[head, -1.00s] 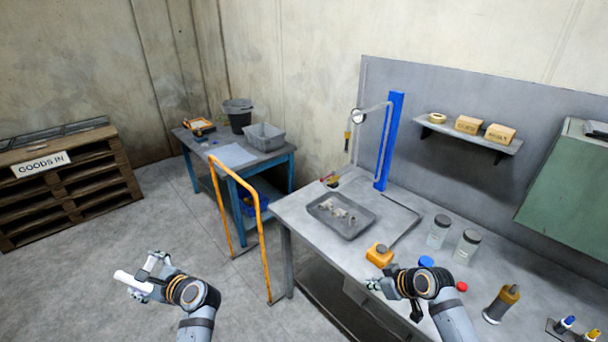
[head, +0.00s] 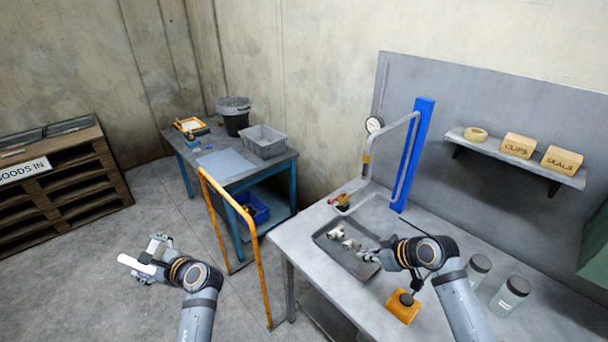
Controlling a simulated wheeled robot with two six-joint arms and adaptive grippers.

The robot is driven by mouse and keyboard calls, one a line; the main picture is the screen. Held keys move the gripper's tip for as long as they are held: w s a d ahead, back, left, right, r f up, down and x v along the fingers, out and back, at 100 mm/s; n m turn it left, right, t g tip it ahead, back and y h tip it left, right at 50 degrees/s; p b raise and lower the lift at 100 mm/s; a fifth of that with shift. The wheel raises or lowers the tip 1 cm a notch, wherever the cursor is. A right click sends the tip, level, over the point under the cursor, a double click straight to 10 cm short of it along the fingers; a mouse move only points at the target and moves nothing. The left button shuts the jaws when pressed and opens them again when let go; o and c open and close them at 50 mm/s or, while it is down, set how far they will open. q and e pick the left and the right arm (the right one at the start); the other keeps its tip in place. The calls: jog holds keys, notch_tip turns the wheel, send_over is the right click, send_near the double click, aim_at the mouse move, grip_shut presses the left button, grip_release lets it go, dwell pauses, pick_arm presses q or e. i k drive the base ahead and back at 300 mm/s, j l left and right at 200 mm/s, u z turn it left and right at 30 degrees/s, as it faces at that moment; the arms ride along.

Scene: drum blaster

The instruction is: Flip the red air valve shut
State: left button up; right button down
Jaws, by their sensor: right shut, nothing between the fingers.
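A small red handle, which looks like the air valve (head: 342,199), sits at the bench's back left corner, beside the foot of the grey pipe. Its exact lever position is too small to tell. My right gripper (head: 368,255) is shut and empty over the right part of the grey tray, in front and to the right of the valve, apart from it. My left gripper (head: 150,262) is over the floor at the left, far from the bench, and appears closed around a white cylinder (head: 136,264).
The tray (head: 330,248) holds several pale fittings. A blue post (head: 411,155) and a grey pipe with a gauge (head: 374,125) rise behind it. An orange block (head: 403,308) and jars (head: 510,296) stand at the right. An orange rail (head: 236,246) stands left of the bench.

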aim_at(329, 201)
jog(key=i, duration=1.1)
